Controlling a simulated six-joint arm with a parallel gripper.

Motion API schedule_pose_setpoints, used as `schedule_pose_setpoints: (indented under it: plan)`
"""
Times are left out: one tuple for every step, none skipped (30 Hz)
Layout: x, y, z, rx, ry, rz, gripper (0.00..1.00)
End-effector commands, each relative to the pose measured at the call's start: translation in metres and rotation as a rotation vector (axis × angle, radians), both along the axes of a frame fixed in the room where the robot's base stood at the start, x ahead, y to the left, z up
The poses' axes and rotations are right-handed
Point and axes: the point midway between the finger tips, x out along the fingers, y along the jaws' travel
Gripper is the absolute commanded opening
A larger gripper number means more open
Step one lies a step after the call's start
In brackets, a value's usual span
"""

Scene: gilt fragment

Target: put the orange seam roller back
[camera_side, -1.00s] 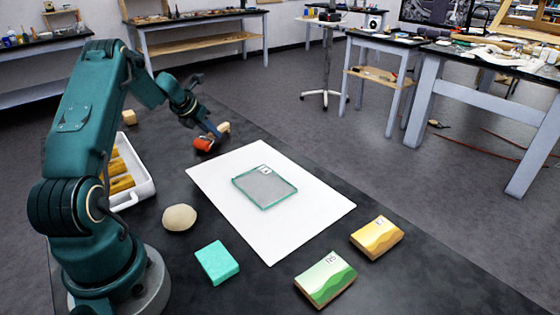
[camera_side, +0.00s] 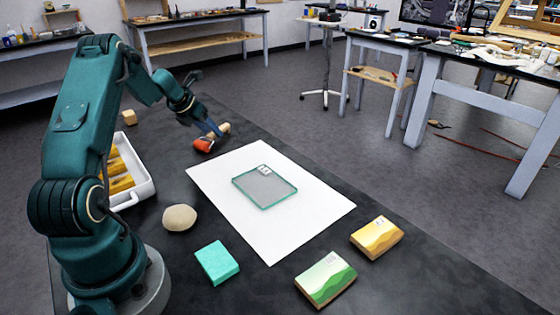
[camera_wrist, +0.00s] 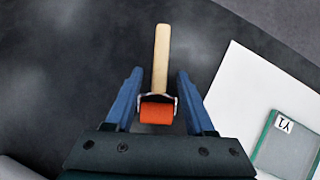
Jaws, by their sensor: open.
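The orange seam roller (camera_side: 204,144) lies on the dark table at the far left corner of the white sheet. It has an orange roll and a pale wooden handle. In the wrist view the roller (camera_wrist: 157,112) lies between the two blue fingers of my gripper (camera_wrist: 158,85), with a gap on each side. The handle points away, past the fingertips. My gripper (camera_side: 215,131) is open at the roller in the side view, and its fingers partly cover the handle there.
A white tray (camera_side: 147,188) with yellow-orange pieces stands at the left. A glass plate (camera_side: 265,187) lies on the white sheet (camera_side: 285,237). A beige stone (camera_side: 179,217), a teal block (camera_side: 217,262), a green-patterned block (camera_side: 326,280) and a yellow-patterned block (camera_side: 377,238) lie nearer. A small wooden block (camera_side: 129,117) sits behind the tray.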

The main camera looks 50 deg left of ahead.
Motion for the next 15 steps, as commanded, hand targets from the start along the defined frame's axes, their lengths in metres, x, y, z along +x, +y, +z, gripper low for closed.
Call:
schedule_pose_setpoints:
  plan:
    - [-0.004,-0.001,0.007,0.003,-0.001,0.002,0.54]
    - [-0.007,-0.002,0.011,0.003,-0.001,0.002,0.54]
    - [-0.01,-0.003,0.016,0.004,-0.001,0.002,0.54]
    - [-0.013,-0.004,0.021,0.004,-0.002,0.002,0.54]
    - [-0.016,-0.005,0.026,0.005,-0.002,0.001,0.54]
    - [-0.02,-0.007,0.032,0.004,-0.002,0.001,0.54]
    - [-0.023,-0.008,0.036,0.005,-0.002,0.002,0.54]
    - [-0.025,-0.009,0.041,0.005,-0.002,0.004,0.54]
    - [-0.029,-0.011,0.046,0.005,-0.002,0.001,0.54]
    - [-0.032,-0.012,0.051,0.005,-0.002,0.001,0.54]
    - [-0.035,-0.013,0.056,0.006,-0.003,0.003,0.54]
    - [-0.038,-0.015,0.061,0.005,-0.002,0.001,0.54]
    - [-0.041,-0.016,0.064,0.005,-0.002,0.001,0.54]
    - [-0.043,-0.017,0.068,0.005,-0.001,0.002,0.54]
    - [-0.046,-0.018,0.073,0.003,-0.002,0.002,0.54]
